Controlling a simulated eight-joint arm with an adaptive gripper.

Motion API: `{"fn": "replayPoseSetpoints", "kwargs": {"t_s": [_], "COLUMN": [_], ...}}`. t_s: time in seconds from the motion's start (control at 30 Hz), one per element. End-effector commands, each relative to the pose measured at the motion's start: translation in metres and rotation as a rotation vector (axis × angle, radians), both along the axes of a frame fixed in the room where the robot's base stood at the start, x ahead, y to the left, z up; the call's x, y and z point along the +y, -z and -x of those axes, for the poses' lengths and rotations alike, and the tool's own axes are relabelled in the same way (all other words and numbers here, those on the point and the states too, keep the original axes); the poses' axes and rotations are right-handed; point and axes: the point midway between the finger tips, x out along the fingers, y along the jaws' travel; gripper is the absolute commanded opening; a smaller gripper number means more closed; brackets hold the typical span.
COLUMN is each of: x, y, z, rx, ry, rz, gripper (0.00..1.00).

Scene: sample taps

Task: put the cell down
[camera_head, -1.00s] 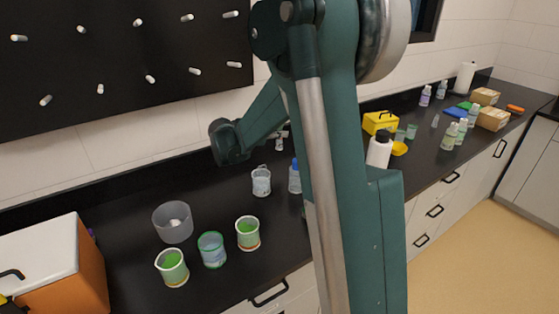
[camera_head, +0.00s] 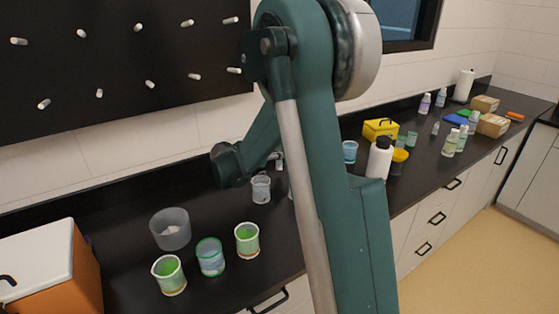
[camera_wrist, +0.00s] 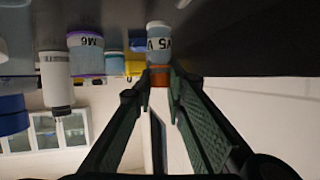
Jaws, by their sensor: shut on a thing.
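The cell (camera_wrist: 159,45) looks like a small pale-blue labelled vial with an orange-red cap in the wrist view. My gripper (camera_wrist: 160,80) is shut on its capped end. The wrist picture is upside down, so the cell hangs below the fingers, with its far end near the dark counter (camera_wrist: 230,25). I cannot tell whether it touches the counter. In the head view my wrist is at the left of the arm, over the counter (camera_head: 215,205); a small pale piece shows beside it, and my arm hides most of that area.
A clear beaker (camera_head: 261,191) stands just below my wrist. Green and blue beakers (camera_head: 210,258) and a grey tub (camera_head: 170,231) stand at front left. Right of my arm are a white bottle (camera_head: 379,158) and a yellow box (camera_head: 380,128). A purple-ringed jar (camera_wrist: 86,52) is near the cell.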

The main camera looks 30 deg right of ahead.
Motion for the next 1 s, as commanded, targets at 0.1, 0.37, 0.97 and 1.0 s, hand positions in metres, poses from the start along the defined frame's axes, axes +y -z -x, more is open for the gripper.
{"fn": "replayPoseSetpoints", "kwargs": {"t_s": [0.1,0.37,0.97,1.0], "x": [0.0,0.0,0.0,0.0], "y": [0.016,0.026,0.027,0.027], "z": [0.0,0.0,0.0,0.0], "rx": [0.0,0.0,0.0,0.0], "ry": [0.0,0.0,0.0,0.0], "rz": [0.0,0.0,0.0,0.0], "gripper": [0.03,0.03,0.29,0.29]}}
